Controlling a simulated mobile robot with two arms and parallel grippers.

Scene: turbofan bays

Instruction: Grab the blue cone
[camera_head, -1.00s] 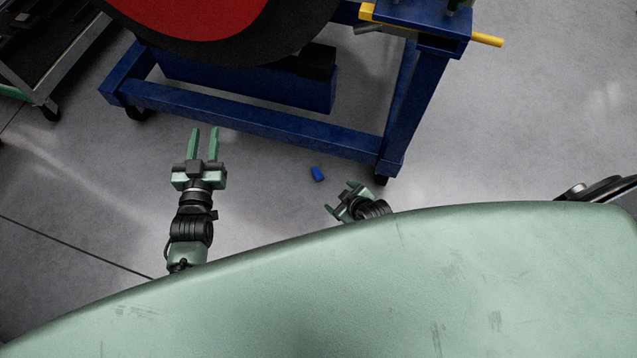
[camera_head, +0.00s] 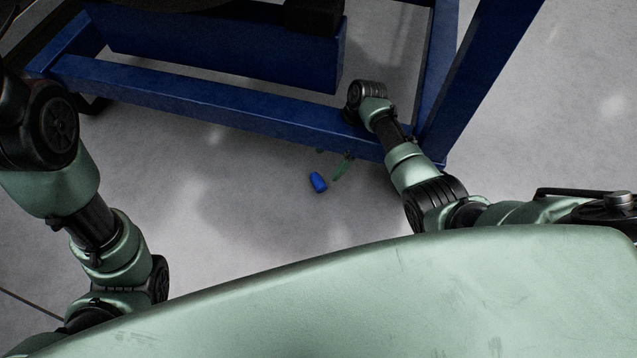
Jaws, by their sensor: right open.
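The blue cone (camera_head: 318,182) is a small blue piece on the grey floor, just in front of the blue stand's lower beam. I see a gap between the cone and the nearer finger. The gripper's body and most of its other finger are hidden behind the beam and my right arm. My left arm rises along the left side of the picture, and its gripper is out of view.
The blue stand's beam (camera_head: 220,113) runs across above the cone. Its sloping leg (camera_head: 480,85) stands right of my right arm. The floor (camera_head: 240,200) left of the cone is clear.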

